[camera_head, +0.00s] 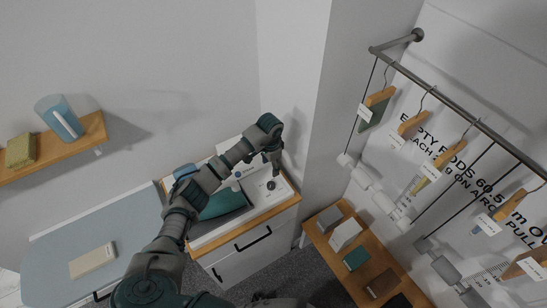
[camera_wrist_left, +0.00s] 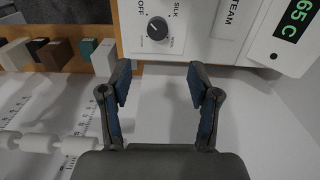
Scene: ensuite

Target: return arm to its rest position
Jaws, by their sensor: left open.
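My left arm reaches up from the bottom of the head view over a white drawer cabinet. Its gripper (camera_head: 274,163) hangs just above a white control panel with a black knob (camera_head: 271,185). In the left wrist view the gripper (camera_wrist_left: 158,80) is open, with its two blue-padded fingers apart and nothing between them. The knob (camera_wrist_left: 157,28) shows beyond the fingertips, with "OFF" and "SILK" printed around it. The fingers appear apart from the knob. My right gripper is not in view.
A teal iron-like object (camera_head: 222,203) lies on the cabinet, partly behind my arm. A grey board (camera_head: 55,245) carries a beige block. A rail (camera_head: 460,115) with hangers is at right, above a wooden shelf (camera_head: 325,245) with several blocks. A wall shelf (camera_head: 60,150) holds a blue jug.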

